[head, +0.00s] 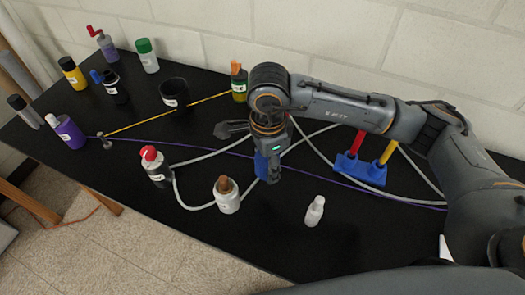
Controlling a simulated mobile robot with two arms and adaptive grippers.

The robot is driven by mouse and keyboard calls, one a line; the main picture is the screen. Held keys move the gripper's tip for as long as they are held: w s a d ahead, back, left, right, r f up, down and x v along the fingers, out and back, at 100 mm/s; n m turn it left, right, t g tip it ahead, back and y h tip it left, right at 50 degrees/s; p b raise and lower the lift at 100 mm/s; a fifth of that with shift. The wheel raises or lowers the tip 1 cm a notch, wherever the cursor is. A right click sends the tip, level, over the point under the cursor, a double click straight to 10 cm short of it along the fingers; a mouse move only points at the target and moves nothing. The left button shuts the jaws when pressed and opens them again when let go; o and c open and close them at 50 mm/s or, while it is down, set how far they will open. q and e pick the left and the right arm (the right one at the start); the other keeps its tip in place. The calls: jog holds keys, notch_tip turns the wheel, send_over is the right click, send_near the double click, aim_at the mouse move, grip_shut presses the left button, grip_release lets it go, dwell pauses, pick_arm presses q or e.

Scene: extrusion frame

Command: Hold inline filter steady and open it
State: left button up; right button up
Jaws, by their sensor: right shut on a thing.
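My right gripper (270,172) reaches down over the middle of the black table, its arm coming in from the right. It is shut on a blue piece (260,166), which shows only partly beside the finger. I cannot tell whether this piece is the inline filter, or whether its housing is open, as the gripper covers much of it. A dark grey part (232,129) juts out left of the wrist; I cannot tell what it belongs to. My left gripper is not in view.
Grey tubing and a purple line (210,150) run across the table (110,205). A blue block (361,169) with red and yellow handles lies right. Several bottles stand left.

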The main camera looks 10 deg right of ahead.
jog(key=w+f+p, duration=0.1)
jog(key=w+f, duration=0.1)
jog(key=w, duration=0.1)
jog(key=w+d+f+p, duration=0.1)
jog(key=w+f, duration=0.2)
jog(key=w+d+f+p, duration=0.1)
jog(key=w+f, duration=0.1)
jog(key=shift+w+f, duration=0.4)
notch_tip(320, 180, down, 2)
jog(key=shift+f+p, duration=0.1)
jog(key=shift+p, duration=0.8)
jog(key=shift+f, duration=0.45)
jog(key=shift+f, duration=0.15)
jog(key=o, duration=1.3)
